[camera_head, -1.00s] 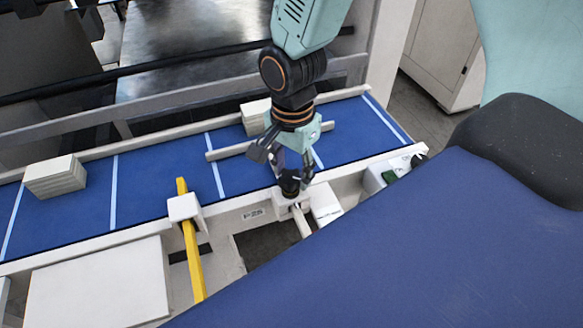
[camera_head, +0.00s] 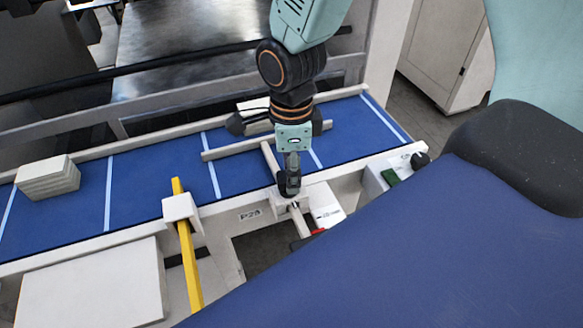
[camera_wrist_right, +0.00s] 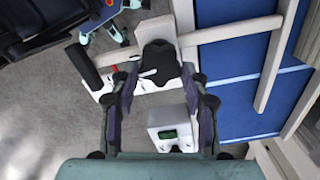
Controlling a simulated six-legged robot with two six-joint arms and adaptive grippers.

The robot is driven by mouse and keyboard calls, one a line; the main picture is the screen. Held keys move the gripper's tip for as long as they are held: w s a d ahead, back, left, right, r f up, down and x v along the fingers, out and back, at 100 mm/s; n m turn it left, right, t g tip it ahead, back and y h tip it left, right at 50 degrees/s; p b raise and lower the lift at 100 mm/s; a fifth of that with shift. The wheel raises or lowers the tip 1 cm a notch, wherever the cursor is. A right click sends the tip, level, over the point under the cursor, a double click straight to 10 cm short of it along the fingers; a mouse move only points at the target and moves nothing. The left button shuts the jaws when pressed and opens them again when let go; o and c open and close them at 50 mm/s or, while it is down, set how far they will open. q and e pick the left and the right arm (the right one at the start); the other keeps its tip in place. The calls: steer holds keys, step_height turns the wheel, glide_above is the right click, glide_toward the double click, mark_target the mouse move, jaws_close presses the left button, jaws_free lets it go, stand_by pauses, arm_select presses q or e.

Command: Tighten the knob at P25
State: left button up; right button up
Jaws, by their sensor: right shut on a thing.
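The P25 label (camera_head: 249,214) is on the pale front rail of the conveyor. Just right of it is a black lobed knob (camera_head: 287,190) on a white block. My right gripper (camera_head: 291,180) points down and is shut on this knob. In the head view it is seen edge-on, so one finger hides the other. In the right wrist view the knob (camera_wrist_right: 160,62) sits between the two fingertips. My left gripper is in neither view.
The blue belt (camera_head: 150,178) runs behind, with a pale guide bar (camera_head: 225,152) across it. A yellow bar (camera_head: 190,265) stands left of the label. A green switch (camera_head: 390,177) and another black knob (camera_head: 420,160) are at right.

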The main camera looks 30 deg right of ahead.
steer(key=shift+w+r+m, duration=0.2)
steer(key=shift+w+m, duration=0.05)
steer(key=shift+m, duration=0.35)
steer(key=o, duration=0.8)
steer(key=shift+o, duration=1.4)
steer(key=shift+s+a, duration=0.1)
steer(key=shift+s, duration=0.05)
steer(key=shift+o, duration=0.3)
steer(key=shift+f, duration=0.1)
step_height(320, 180, up, 12)
